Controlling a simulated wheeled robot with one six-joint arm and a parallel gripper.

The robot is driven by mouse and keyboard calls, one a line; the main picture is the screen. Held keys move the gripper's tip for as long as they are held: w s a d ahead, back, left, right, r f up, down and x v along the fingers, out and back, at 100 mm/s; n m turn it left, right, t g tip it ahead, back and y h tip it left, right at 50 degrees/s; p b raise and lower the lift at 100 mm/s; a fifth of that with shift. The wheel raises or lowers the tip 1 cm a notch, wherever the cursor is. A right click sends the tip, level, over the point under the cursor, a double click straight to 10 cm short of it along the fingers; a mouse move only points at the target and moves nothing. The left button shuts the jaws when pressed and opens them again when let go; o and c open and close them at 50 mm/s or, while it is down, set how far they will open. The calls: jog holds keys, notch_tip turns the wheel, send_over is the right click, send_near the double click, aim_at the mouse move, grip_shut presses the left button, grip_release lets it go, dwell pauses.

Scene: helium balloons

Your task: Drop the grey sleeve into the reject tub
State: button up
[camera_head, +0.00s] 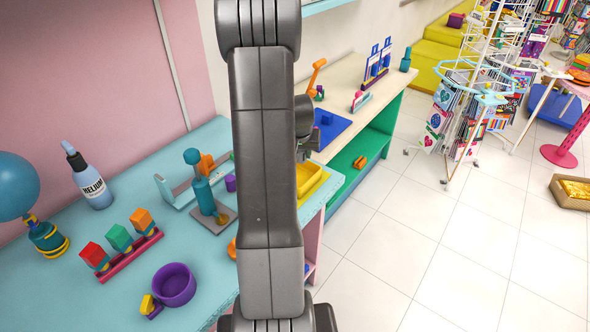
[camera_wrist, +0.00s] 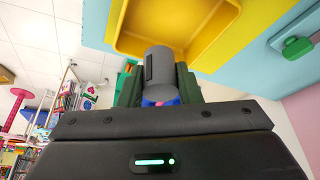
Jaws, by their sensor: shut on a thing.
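In the wrist view my gripper (camera_wrist: 158,92) is shut on the grey sleeve (camera_wrist: 161,66), a dark grey cylinder with a slot along its side. The sleeve sticks out beyond the fingers, and its far end overlaps the edge of a yellow tub (camera_wrist: 205,18) in the picture. I cannot tell the gap between sleeve and tub. The yellow tub, open and seemingly empty in its visible part, also shows in the head view (camera_head: 312,178), partly behind my arm. No label on it is readable.
A teal bench (camera_head: 120,225) carries a purple bowl (camera_head: 174,287), a rack of coloured blocks (camera_head: 130,257), a helium bottle (camera_head: 90,180) and a teal post on a stand (camera_head: 203,195). A wooden bench (camera_head: 345,115) stands behind.

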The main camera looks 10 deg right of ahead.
jog(key=shift+s+f, duration=0.15)
jog(key=shift+f, duration=0.35)
jog(key=shift+f+b, duration=1.55)
jog(key=shift+f, duration=0.75)
jog(key=o, duration=1)
jog(key=shift+o, duration=0.2)
jog(key=b+v, duration=0.2)
jog(key=v, duration=1.1)
jog(key=shift+s+r, duration=0.15)
jog(key=shift+r, duration=0.2)
